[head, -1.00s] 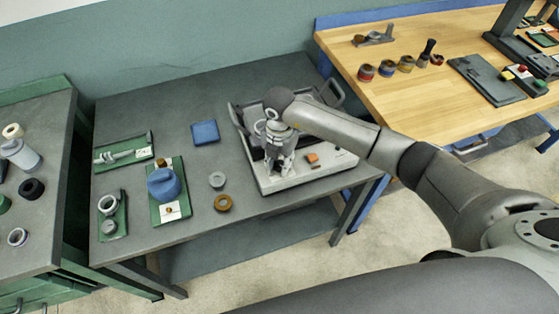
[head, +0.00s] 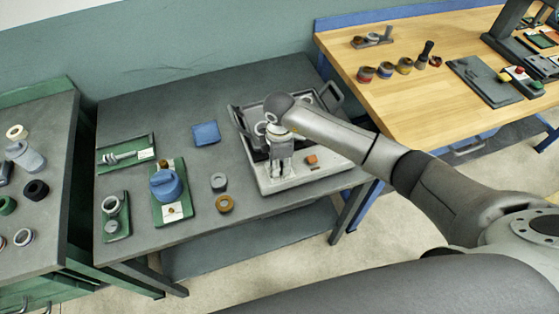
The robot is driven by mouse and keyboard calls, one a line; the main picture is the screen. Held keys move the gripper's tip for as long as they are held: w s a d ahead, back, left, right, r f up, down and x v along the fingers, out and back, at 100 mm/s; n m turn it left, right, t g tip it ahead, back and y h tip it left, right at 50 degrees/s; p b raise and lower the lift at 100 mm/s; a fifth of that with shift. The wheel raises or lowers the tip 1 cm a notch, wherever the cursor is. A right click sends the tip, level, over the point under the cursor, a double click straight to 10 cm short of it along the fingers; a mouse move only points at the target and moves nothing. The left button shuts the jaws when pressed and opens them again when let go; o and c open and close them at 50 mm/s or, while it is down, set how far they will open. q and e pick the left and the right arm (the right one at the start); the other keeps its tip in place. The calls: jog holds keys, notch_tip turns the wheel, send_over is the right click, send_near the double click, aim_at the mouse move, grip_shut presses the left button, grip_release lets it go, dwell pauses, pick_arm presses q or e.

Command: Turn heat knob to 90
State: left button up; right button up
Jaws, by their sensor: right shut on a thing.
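An orange-red switch (head: 311,160) shows on the panel just right of the gripper. My left gripper is not in view.
A wooden bench (head: 390,90) with jars adjoins at the right.

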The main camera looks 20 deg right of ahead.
jog(key=shift+w+r+m+p, duration=0.15)
jog(key=shift+m+p, duration=0.35)
jog(key=shift+m, duration=1.2)
jog(key=o, duration=0.8)
jog(key=shift+c, duration=0.2)
jog(key=shift+r, duration=0.15)
notch_tip(320, 180, up, 12)
jog(key=shift+f, duration=0.2)
